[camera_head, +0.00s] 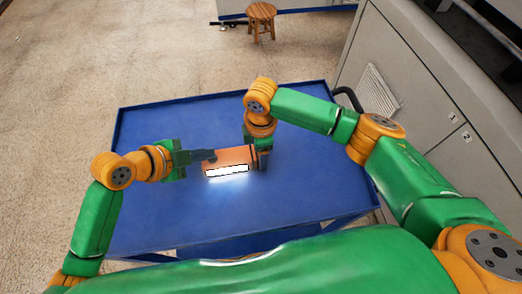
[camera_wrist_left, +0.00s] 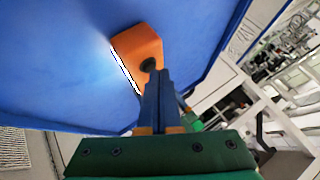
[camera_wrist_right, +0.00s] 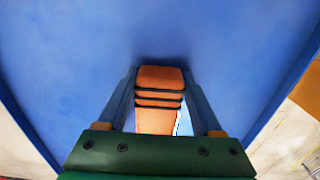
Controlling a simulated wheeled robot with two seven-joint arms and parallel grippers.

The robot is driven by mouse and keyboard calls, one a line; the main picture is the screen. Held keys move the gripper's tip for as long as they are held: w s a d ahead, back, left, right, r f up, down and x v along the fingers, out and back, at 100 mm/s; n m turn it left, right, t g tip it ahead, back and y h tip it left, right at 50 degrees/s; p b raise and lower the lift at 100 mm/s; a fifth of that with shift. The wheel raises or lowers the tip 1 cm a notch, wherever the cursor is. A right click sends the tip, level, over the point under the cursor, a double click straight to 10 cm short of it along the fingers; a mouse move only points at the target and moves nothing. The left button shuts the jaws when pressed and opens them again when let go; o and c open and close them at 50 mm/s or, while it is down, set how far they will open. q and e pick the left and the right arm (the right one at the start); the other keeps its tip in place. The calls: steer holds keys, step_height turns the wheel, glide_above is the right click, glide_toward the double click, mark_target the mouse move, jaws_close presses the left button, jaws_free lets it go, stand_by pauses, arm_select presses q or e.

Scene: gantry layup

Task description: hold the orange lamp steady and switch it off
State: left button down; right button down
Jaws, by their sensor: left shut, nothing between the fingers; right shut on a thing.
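The orange lamp (camera_head: 236,156) lies on the blue table with its white light strip (camera_head: 227,171) glowing along its near side. My right gripper (camera_head: 262,158) is shut on the lamp's right end; in the right wrist view the lamp's ridged orange end (camera_wrist_right: 159,80) sits between the two fingers. My left gripper (camera_head: 203,156) is shut and empty at the lamp's left end. In the left wrist view its closed fingertips (camera_wrist_left: 157,74) are close to a dark round knob (camera_wrist_left: 148,65) on the lamp's end face. I cannot tell whether they touch it.
The blue table top (camera_head: 150,118) has a raised rim and is otherwise clear around the lamp. Grey cabinets (camera_head: 440,70) stand close on the right. A wooden stool (camera_head: 261,14) stands on the floor beyond the table.

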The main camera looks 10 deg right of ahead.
mark_target(209, 161)
arm_select(q)
steer(key=shift+f, duration=0.15)
stand_by(0.3)
steer(key=shift+r, duration=0.6)
step_height(209, 161, up, 6)
stand_by(0.3)
